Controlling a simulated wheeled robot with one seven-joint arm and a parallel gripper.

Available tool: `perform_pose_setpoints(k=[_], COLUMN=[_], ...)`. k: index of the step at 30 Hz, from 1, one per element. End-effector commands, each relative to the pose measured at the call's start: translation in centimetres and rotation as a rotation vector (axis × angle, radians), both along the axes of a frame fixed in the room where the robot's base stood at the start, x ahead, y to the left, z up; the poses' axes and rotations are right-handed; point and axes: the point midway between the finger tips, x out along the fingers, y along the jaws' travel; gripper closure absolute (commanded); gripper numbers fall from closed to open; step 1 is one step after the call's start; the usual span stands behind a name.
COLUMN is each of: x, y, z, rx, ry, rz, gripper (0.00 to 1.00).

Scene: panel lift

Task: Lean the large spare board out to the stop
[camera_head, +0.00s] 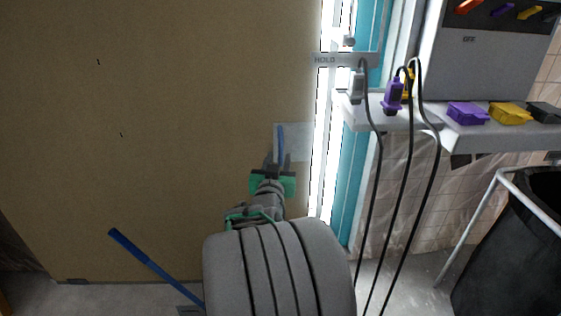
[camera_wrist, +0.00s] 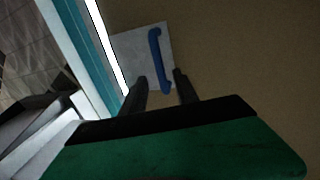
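The large board (camera_head: 180,110) is a broad tan panel filling the left and middle of the head view; it also fills the right of the wrist view (camera_wrist: 250,60). Near its right edge is a pale plate (camera_head: 298,140) with a blue handle (camera_head: 281,143). In the wrist view the blue handle (camera_wrist: 156,55) stands upright on the plate. My gripper (camera_head: 274,160) is at the handle's lower end. In the wrist view its two dark fingers (camera_wrist: 162,82) are apart, with the handle's lower end between them. I see no finger closed on it.
A bracket marked HOLD (camera_head: 340,60) is at the board's upper right edge, beside a bright gap and a teal post (camera_head: 355,190). Right of it, a shelf (camera_head: 385,118) carries coloured plugs with hanging black cables. A black bin (camera_head: 515,250) stands lower right. A blue bar (camera_head: 150,263) is lower left.

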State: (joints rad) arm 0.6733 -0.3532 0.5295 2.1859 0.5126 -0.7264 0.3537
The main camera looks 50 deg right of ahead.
Motion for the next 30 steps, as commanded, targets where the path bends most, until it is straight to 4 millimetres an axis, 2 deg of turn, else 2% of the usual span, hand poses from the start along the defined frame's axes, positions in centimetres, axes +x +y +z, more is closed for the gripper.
perform_pose_setpoints(k=[3, 9, 18, 30], x=[1.2, 2.8, 3.1, 3.1], y=[-2.2, -4.8, -5.2, -5.2], z=[-0.2, -0.1, 0.1, 0.0], rx=[0.002, 0.003, 0.003, 0.003], ry=[0.0, 0.001, 0.002, 0.002], rz=[-0.002, 0.0, 0.003, 0.003], gripper=[0.64, 0.64, 0.64, 0.96])
